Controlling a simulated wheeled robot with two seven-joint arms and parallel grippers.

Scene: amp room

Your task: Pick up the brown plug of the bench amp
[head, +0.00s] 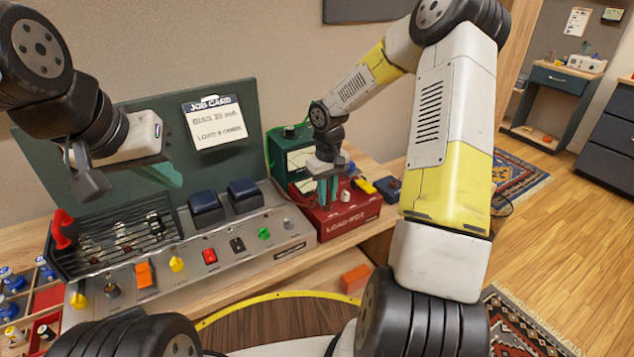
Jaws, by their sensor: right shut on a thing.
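The bench amp (205,257) has a sloped grey panel with coloured knobs and switches, backed by a tall dark green board. The red load box (350,222) stands at its right end. My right gripper (328,202) points down at the load box's top, with its teal fingers close together. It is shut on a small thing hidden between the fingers. I cannot make out a brown plug there or elsewhere. My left gripper (170,177) hangs in front of the green board, above the amp's left part. I cannot tell whether its fingers are open.
A dark green meter box (290,150) stands behind the load box. A white knob (346,196) and a yellow piece (366,186) are close right of my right gripper. A job card (213,122) hangs on the board. An orange block (355,278) lies below the load box.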

